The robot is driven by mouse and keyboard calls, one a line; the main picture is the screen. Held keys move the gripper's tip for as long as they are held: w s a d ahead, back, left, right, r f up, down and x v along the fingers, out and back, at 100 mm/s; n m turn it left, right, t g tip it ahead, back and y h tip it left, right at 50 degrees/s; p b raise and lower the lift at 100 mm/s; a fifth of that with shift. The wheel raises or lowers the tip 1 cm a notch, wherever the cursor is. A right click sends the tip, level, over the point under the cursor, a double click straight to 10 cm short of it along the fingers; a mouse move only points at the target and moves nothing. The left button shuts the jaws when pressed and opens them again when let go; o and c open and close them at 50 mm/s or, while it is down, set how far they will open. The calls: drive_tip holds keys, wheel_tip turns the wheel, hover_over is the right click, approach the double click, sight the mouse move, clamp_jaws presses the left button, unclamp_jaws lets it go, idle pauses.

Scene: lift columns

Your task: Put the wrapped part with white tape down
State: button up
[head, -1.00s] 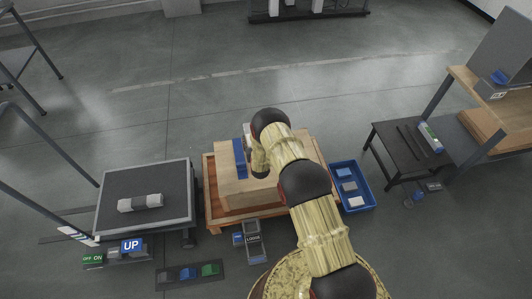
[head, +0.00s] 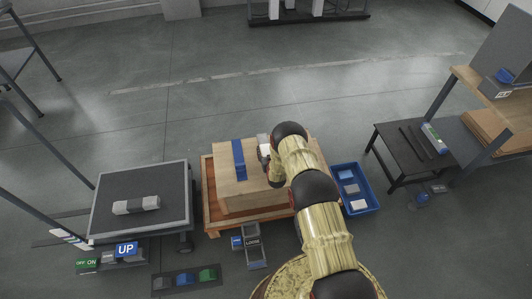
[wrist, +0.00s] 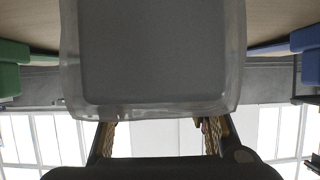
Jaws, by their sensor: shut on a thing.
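My gripper (head: 268,158) is over the right part of the light wooden block, with its fingers mostly hidden by my own arm. It is shut on the wrapped part (head: 263,140), of which a small whitish piece shows beyond the wrist. In the wrist view the wrapped part (wrist: 152,55) is a large grey block with a clear, translucent wrap at its edges, between my fingers (wrist: 158,138). I cannot make out its tape. Whether it touches the wood below is hidden.
The wooden block (head: 235,190) sits on an orange-brown pallet (head: 212,212) and bears a blue strip (head: 239,160). Left, a dark lift table (head: 110,185) holds a grey part with a pale band (head: 136,204). A blue bin (head: 370,200) and black table (head: 390,140) are right.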

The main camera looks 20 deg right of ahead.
drive_tip(key=shift+r, duration=0.1)
drive_tip(key=o, duration=1.7)
